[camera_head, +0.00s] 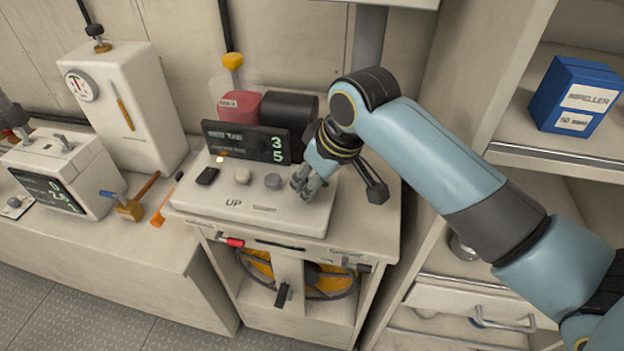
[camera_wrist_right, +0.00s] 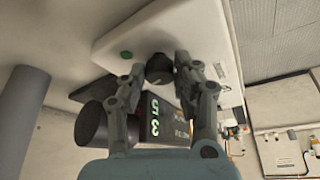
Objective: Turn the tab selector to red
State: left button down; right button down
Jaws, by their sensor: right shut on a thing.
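The white control box (camera_head: 285,218) stands on a cabinet, with "UP" printed on its front part and a dark display (camera_head: 246,142) at its back. The display's upper line seems to read "RED TAB" with a 3; the lower line has a 5. My right gripper (camera_head: 302,184) is low over the box's right part. In the right wrist view its fingers (camera_wrist_right: 160,75) are shut on a dark round knob (camera_wrist_right: 158,68). I cannot tell the knob's pointer direction. My left gripper is out of view.
A green button (camera_wrist_right: 127,55) is beside the held knob. A red bottle (camera_head: 240,107) and black cylinder (camera_head: 290,112) stand behind. A mallet (camera_head: 130,209) lies left. A blue box (camera_head: 575,95) is shelved right.

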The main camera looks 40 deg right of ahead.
jog(key=n+y, duration=0.1)
jog(key=n, duration=0.1)
jog(key=n+g, duration=0.1)
jog(key=n, duration=0.1)
jog(key=shift+d+n+y, duration=0.2)
jog(key=shift+n+y, duration=0.2)
dwell(0.4)
jog(key=c, duration=1)
grip_release()
jog(key=shift+w, duration=0.15)
